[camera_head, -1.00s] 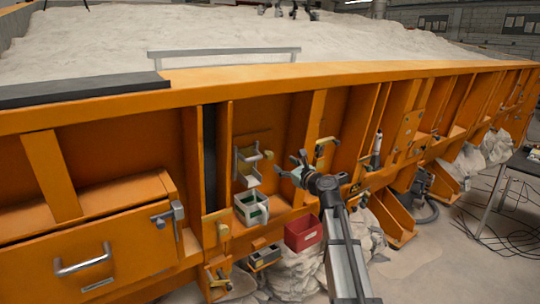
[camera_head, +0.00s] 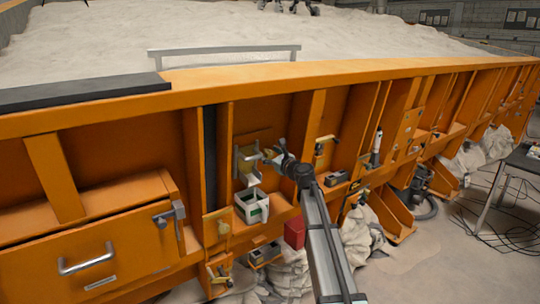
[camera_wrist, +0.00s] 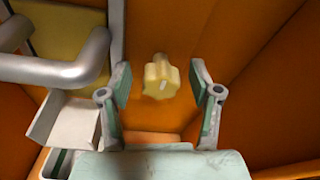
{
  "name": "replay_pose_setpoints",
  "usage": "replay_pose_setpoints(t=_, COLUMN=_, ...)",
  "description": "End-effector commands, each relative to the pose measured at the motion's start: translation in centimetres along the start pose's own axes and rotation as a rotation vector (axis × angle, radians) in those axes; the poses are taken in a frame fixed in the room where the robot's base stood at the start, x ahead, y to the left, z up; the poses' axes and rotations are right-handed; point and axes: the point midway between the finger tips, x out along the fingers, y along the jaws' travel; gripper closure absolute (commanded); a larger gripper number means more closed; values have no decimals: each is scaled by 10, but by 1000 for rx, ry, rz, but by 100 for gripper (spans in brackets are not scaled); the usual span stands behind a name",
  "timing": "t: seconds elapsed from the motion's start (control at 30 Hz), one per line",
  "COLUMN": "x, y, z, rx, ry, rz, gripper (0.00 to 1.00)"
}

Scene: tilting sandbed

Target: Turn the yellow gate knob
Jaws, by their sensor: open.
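The yellow gate knob (camera_wrist: 161,77) is a small lobed knob with a pale slot or pin on its face. In the wrist view it sits between and just beyond the two fingertips of my gripper (camera_wrist: 161,85), with a gap on each side. My gripper is open and empty. In the head view my gripper (camera_head: 275,155) is at the gate fixture (camera_head: 245,163) on the orange wall, and the gripper largely hides the knob there. Whether the fingers are level with the knob in depth is hard to tell.
A grey metal bracket (camera_wrist: 60,70) and a white chute (camera_wrist: 68,125) lie close left of my gripper. A red bin (camera_head: 295,232) is partly behind my arm. Orange ribs (camera_head: 310,135) flank the bay.

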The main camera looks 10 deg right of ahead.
Motion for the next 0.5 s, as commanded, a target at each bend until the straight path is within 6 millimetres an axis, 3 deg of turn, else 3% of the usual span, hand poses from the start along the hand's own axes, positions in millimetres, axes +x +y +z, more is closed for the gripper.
replay_pose_setpoints(t=0.03, x=0, y=0, z=0, rx=0, ry=0, rz=0, gripper=37)
replay_pose_setpoints(t=0.2, x=0, y=0, z=0, rx=0, ry=0, rz=0, gripper=97)
replay_pose_setpoints(t=0.5, x=0, y=0, z=0, rx=-11, ry=0, rz=-2, gripper=97)
